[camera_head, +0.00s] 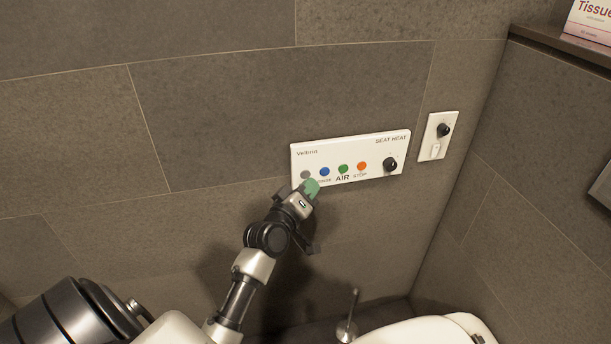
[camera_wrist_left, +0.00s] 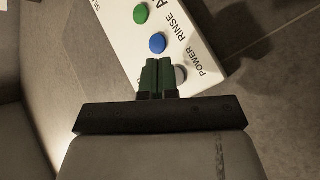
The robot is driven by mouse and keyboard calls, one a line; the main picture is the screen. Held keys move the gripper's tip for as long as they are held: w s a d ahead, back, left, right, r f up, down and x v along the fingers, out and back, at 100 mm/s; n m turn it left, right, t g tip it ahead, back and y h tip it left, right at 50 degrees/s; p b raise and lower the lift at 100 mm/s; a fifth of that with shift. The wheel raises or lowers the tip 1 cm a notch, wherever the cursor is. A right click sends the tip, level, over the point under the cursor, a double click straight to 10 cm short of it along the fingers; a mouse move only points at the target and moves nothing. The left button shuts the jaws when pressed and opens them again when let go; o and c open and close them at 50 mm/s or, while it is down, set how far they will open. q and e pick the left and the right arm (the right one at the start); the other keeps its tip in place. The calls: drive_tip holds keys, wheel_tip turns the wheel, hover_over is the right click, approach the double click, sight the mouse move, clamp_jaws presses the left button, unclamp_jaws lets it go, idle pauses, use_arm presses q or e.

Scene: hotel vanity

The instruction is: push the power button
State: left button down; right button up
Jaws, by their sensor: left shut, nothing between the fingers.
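The white control panel (camera_head: 322,150) is mounted on the tiled wall. Its grey power button (camera_head: 305,174) is at the left end of a row with blue, green and orange buttons. In the left wrist view the grey button (camera_wrist_left: 180,74) sits beside the word POWER, partly hidden by my fingers. My left gripper (camera_head: 312,186) is shut and empty, its green fingertips at the panel's lower left edge, just beside the grey button. In the left wrist view the fingertips (camera_wrist_left: 158,62) overlap the panel near that button. I cannot tell whether they touch it. My right gripper is not in view.
The blue button (camera_head: 324,171) is close to the fingertips. A black knob (camera_head: 390,164) is at the panel's right end. A smaller switch plate (camera_head: 437,136) is further right. A white toilet (camera_head: 430,331) and a brush (camera_head: 347,325) are below.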

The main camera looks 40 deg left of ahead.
use_arm(q)
drive_tip(key=shift+w+a, duration=0.1)
idle(0.4)
drive_tip(key=shift+w+a, duration=0.2)
drive_tip(key=shift+a, duration=0.05)
drive_tip(key=shift+w+a, duration=0.1)
drive_tip(key=shift+w, duration=0.05)
idle(0.5)
drive_tip(key=shift+s+d+r+p, duration=0.1)
drive_tip(key=shift+s+d+p, duration=0.2)
drive_tip(key=shift+p, duration=0.1)
drive_tip(key=shift+s+d, duration=0.1)
drive_tip(key=s+d+p, duration=0.3)
drive_tip(key=s+d, duration=0.1)
drive_tip(key=shift+d, duration=0.35)
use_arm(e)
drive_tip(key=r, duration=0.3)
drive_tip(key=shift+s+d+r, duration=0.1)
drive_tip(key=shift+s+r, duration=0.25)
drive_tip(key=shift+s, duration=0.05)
